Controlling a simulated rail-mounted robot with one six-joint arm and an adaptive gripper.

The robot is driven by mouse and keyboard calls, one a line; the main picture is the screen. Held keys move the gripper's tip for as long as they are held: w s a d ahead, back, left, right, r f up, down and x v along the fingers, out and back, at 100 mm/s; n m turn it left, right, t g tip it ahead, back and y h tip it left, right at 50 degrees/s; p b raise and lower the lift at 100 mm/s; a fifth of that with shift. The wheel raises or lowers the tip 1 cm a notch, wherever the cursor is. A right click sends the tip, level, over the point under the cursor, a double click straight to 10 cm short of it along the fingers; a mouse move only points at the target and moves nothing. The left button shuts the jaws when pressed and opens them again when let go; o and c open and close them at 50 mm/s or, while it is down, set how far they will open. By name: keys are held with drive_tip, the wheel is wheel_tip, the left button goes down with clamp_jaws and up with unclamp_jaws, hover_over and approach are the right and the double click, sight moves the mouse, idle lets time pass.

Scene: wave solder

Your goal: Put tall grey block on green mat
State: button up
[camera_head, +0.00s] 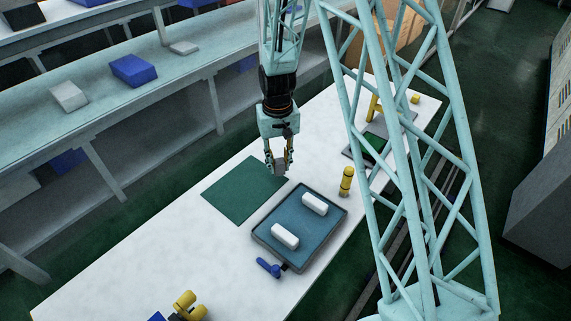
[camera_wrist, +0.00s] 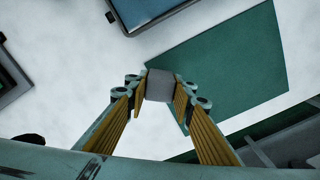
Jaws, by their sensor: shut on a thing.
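The tall grey block (camera_wrist: 160,84) is between the fingers of my gripper (camera_wrist: 158,90) in the wrist view. In the head view my gripper (camera_head: 278,165) points down with the grey block (camera_head: 280,166) between its fingertips, near the far right corner of the green mat (camera_head: 240,192). The mat also shows in the wrist view (camera_wrist: 225,70), with the block overlapping its corner in the picture. The mat is bare where I see it. I cannot tell how high the block is above the table.
A blue-grey tray (camera_head: 271,242) with two white blocks stands just right of the mat. A yellow cylinder (camera_head: 346,181) stands behind the tray, and a blue part (camera_head: 268,267) lies in front of it. Yellow parts (camera_head: 188,305) lie at the near end. The white table (camera_head: 150,255) is clear left of the mat.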

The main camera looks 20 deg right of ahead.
drive_tip(key=s+a+r+p, duration=0.1)
drive_tip(key=a+r+p, duration=0.2)
drive_tip(key=a, duration=1)
drive_tip(key=shift+r, duration=0.65)
drive_tip(key=shift+f+b, duration=1.9)
drive_tip(key=shift+f, duration=1.1)
drive_tip(key=shift+f+b, duration=0.3)
drive_tip(key=shift+f, duration=0.2)
drive_tip(key=o, duration=1)
drive_tip(key=shift+r, duration=0.15)
drive_tip(key=shift+r, duration=5.85)
